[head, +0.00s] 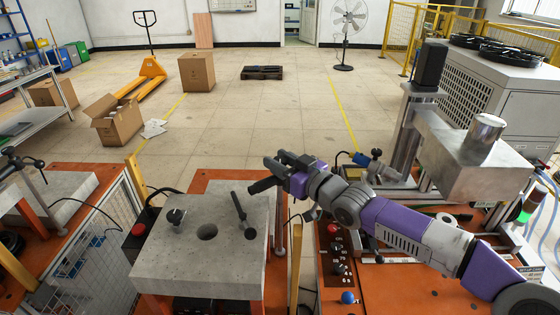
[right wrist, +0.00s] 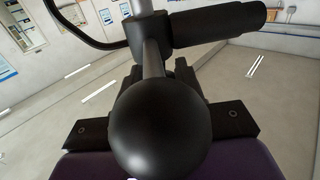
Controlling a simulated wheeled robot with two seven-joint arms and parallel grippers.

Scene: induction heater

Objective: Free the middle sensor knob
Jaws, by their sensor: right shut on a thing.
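My right gripper (head: 280,167) reaches in from the right, above the right edge of the middle station's grey block (head: 160,255). It is shut on a black ball knob, the middle sensor knob. In the right wrist view the round knob (right wrist: 160,125) fills the centre, between the fingers. Beyond it a grey rod (right wrist: 152,60) leads to a black cylindrical sensor (right wrist: 218,25), which also shows just left of the gripper in the head view (head: 264,185). The gripper hides the knob in the head view. My left gripper is not in view.
The grey block has a round hole (head: 207,232), a black knob (head: 176,216) and a tilted black lever (head: 239,209). A red button (head: 139,230) stands at its left. A metal press head (head: 470,155) rises at right, near my forearm.

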